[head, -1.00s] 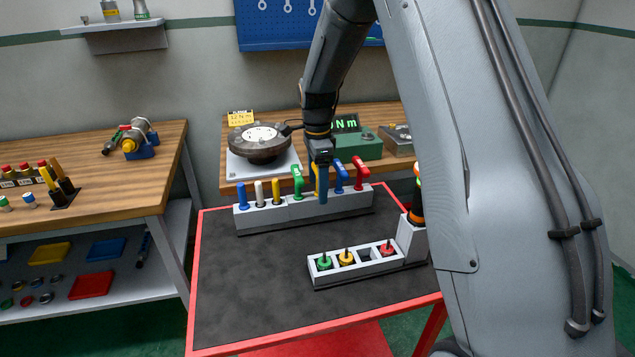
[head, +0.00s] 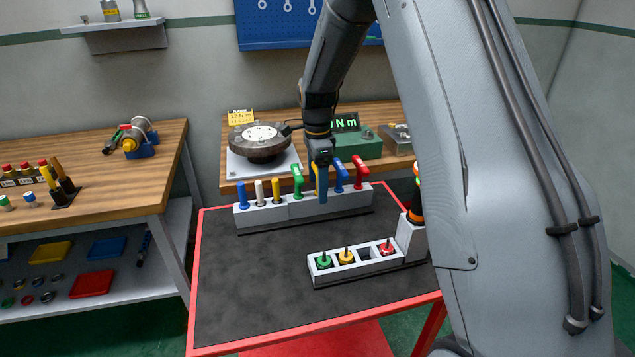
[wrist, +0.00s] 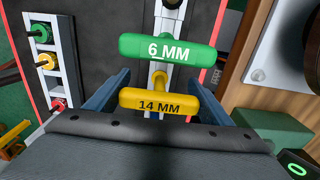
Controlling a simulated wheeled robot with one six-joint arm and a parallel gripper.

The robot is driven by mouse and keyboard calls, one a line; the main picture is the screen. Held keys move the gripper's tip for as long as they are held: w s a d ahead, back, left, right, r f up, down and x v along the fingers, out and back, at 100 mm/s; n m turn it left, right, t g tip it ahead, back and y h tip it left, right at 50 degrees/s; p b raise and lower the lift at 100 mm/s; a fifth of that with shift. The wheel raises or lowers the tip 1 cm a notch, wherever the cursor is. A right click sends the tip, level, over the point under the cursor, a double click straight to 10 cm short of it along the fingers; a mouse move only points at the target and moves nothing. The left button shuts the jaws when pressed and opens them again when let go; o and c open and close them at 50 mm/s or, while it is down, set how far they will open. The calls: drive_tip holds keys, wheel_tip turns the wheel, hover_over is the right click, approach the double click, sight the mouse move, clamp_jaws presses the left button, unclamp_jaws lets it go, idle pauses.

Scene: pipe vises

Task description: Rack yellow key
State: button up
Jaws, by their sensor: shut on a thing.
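The yellow key, a T-handle marked 14 MM (wrist: 188,102), is between the fingers of my gripper (wrist: 158,84) in the wrist view. In the head view my gripper (head: 322,184) is at the grey key rack (head: 301,211), and a sliver of the yellow key (head: 317,176) shows beside it. My gripper is shut on the yellow key. The key is upright over the rack, between the green key marked 6 MM (wrist: 135,46) and a blue key (head: 341,174). I cannot tell how deep its shaft sits in the rack.
A red key (head: 360,172) stands at the rack's right; blue, white and yellow posts stand at its left. A grey tray (head: 335,276) with green, yellow and red plugs is in front. The dark cart top (head: 240,290) is clear at front left.

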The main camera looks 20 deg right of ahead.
drive_tip(key=o, duration=1.2)
drive_tip(key=shift+f, duration=0.1)
wheel_tip(320, 180, up, 8)
drive_tip(key=shift+f+b, duration=0.15)
drive_tip(key=shift+b, duration=0.7)
